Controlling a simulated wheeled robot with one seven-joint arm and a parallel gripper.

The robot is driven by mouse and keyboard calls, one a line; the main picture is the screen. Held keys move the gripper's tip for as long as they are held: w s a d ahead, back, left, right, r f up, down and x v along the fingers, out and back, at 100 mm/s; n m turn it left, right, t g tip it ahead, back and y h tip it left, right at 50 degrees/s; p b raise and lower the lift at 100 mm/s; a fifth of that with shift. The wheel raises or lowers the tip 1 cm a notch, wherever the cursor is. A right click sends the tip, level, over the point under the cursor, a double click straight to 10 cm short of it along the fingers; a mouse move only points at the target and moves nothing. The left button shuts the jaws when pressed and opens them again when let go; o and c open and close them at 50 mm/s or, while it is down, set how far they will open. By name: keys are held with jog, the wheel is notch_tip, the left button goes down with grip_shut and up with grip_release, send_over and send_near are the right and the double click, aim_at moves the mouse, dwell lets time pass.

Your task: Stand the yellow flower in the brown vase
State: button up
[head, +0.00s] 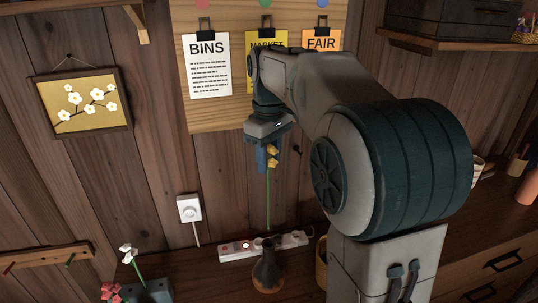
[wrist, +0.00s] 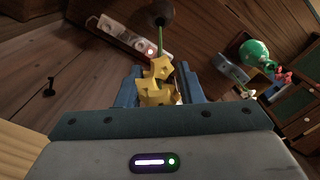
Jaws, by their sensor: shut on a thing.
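The yellow flower (head: 272,152) hangs upright below my gripper (head: 262,158), its thin green stem pointing down. My gripper is shut on the flower near its head; the yellow head also shows between the fingers in the wrist view (wrist: 157,82). The brown vase (head: 268,272) stands upright directly below. The stem's lower end reaches the vase's mouth in the head view; I cannot tell whether it is inside or just above. In the wrist view the stem runs up to the brown vase (wrist: 153,13) at the top edge, where its mouth is partly hidden.
A white power strip (head: 236,251) lies behind the vase. A yellow mug (head: 321,262) stands close to its right, partly hidden by my arm. A white flower (head: 128,254) in a grey block (head: 151,291) and a pink flower (head: 110,290) are at lower left. A green bottle-like object (wrist: 257,53) shows in the wrist view.

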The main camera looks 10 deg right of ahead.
aim_at(268, 176)
jog(key=shift+a+f+b, duration=0.1)
jog(key=shift+f+b, duration=2.15)
jog(key=shift+f, duration=0.4)
jog(key=shift+r+p, duration=0.1)
jog(key=shift+p, duration=0.5)
